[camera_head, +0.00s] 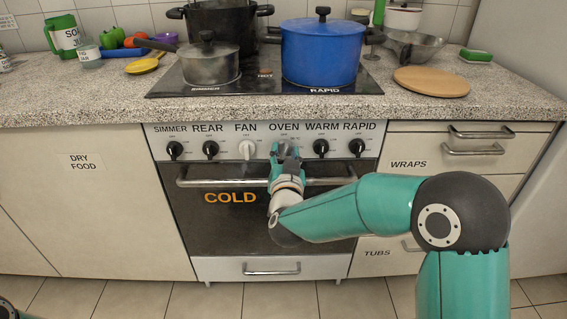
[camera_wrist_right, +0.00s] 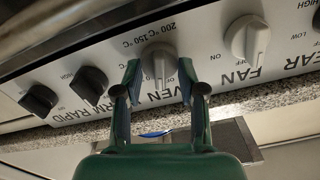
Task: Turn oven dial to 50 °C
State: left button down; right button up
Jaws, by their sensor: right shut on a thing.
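In the head view this gripper (camera_head: 286,156) covers most of the dial. My left gripper is out of view.
The pale fan dial (camera_head: 247,149) and the black warm dial (camera_head: 321,148) flank it. The oven handle (camera_head: 225,182) runs below the panel. A blue pot (camera_head: 320,55) and a grey pot (camera_head: 208,66) stand on the hob above. A round wooden board (camera_head: 431,82) lies on the counter.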

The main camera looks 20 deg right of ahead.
jog(key=m+b, duration=0.4)
jog(key=shift+s+f+b, duration=0.1)
jog(key=shift+b, duration=0.2)
grip_shut()
jog(key=shift+d+r+m+b, duration=0.1)
jog(key=shift+m+b, duration=0.45)
jog(key=shift+m, duration=0.15)
jog(key=shift+d+r+m+b, duration=0.1)
jog(key=shift+m+b, duration=0.4)
jog(key=shift+m, duration=0.2)
jog(key=o, duration=1.1)
grip_release()
jog(key=shift+f, duration=0.1)
jog(key=shift+a+f, duration=0.1)
jog(key=shift+a, duration=0.05)
jog(key=shift+s+a, duration=0.1)
jog(key=shift+s, duration=0.15)
jog(key=v, duration=1.1)
jog(key=shift+s, duration=0.1)
